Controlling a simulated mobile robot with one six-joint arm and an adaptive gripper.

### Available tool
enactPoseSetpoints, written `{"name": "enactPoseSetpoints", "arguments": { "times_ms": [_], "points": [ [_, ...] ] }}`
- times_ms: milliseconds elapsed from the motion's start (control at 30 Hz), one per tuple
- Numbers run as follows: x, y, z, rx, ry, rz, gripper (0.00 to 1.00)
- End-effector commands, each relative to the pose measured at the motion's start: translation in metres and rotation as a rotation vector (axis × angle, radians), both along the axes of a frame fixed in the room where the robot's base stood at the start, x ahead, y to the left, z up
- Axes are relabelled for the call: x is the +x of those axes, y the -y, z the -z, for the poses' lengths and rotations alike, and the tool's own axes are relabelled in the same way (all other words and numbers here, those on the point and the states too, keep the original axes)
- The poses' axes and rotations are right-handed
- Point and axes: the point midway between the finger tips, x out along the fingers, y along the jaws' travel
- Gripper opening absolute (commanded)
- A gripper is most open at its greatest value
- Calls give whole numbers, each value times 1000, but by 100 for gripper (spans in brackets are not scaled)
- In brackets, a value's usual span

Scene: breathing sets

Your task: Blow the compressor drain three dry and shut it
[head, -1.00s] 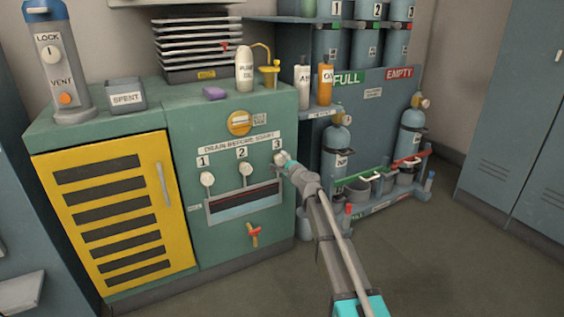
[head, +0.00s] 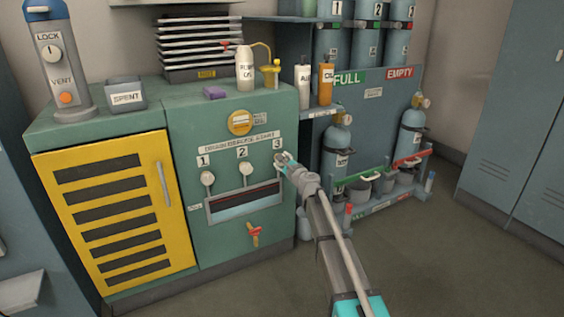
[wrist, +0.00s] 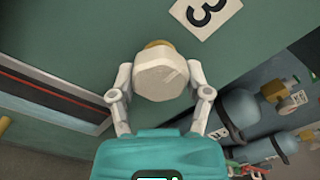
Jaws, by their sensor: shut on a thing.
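The compressor front carries three white drain knobs under a label strip, numbered 1 to 3. Drain knob three (wrist: 160,78) is pale and faceted with a brass collar behind it, below the "3" plate (wrist: 207,14). My gripper (wrist: 160,88) has a finger on each side of this knob and is shut on it. In the head view my gripper (head: 286,162) covers most of the knob. Drain knobs one (head: 207,178) and two (head: 245,169) stand free to the left. Below them is a tray-like window (head: 244,203) with a clear, pale blue lower part.
A red-handled brass valve (head: 254,234) sits low on the compressor front. A yellow louvred door (head: 110,210) is at the left. A cylinder rack (head: 370,130) stands close to the right of my gripper. The floor (head: 430,260) in front is clear.

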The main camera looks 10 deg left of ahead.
Motion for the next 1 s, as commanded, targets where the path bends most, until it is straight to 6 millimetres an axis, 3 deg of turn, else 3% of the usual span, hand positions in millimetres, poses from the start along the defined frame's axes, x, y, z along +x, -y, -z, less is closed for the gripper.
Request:
{"name": "enactPoseSetpoints", "arguments": {
  "times_ms": [167,200,367,1000],
  "points": [
    [0,-1,0,2,0,-2,16],
    [0,-1,0,2,0,-2,69],
    [0,0,0,1,0,-1,98],
    [-9,5,0,-1,1,0,98]
  ]
}}
